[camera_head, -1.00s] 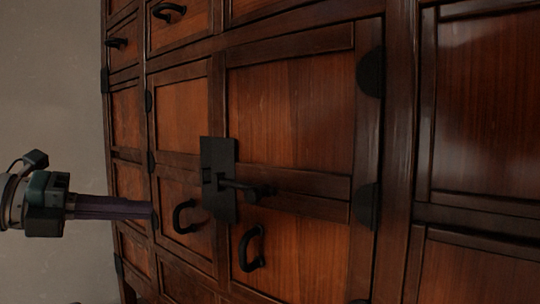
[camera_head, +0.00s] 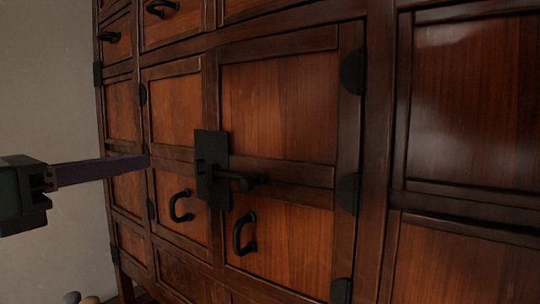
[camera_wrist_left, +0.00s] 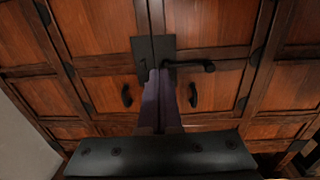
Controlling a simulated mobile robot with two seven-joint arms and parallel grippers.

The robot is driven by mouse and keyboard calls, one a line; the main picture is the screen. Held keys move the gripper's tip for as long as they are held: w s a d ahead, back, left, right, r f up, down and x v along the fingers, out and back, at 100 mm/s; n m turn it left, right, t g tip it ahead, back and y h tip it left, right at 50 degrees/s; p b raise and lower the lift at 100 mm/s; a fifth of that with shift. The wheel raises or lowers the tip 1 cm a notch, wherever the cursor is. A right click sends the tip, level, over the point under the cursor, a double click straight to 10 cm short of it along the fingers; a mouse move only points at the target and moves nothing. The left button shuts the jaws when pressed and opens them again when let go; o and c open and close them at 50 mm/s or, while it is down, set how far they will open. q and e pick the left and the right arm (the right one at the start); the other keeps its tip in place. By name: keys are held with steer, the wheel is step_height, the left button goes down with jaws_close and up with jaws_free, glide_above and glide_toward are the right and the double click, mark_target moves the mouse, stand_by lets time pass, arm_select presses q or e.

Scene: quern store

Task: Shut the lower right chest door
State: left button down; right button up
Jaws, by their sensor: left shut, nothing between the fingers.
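The wooden chest has a right door (camera_head: 275,115) with black hinges on its right edge, a black loop handle (camera_head: 244,234) low down and a black latch plate with a bar (camera_head: 212,168) at its left edge. This door looks flush with the front; I cannot tell if a small gap remains. The door to its left (camera_head: 180,110) has its own handle (camera_head: 180,206). My left gripper (camera_head: 147,161) is shut and empty, its purple fingers pointing right, left of the latch. In the left wrist view its fingertips (camera_wrist_left: 160,73) overlap the latch plate (camera_wrist_left: 150,52). My right gripper is not in view.
Drawers with black handles (camera_head: 160,8) sit above the doors. More wooden panels (camera_head: 470,100) stand at the right. A plain grey wall (camera_head: 45,80) is at the left. Small rounded objects (camera_head: 72,297) show at the bottom left edge.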

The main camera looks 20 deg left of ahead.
mark_target(212, 150)
arm_select(q)
steer(key=p+x, duration=0.2)
steer(key=x, duration=0.7)
steer(key=shift+w+d+r, duration=0.1)
steer(key=shift+w, duration=0.1)
steer(key=shift+w+d, duration=0.2)
steer(key=shift+w, duration=0.5)
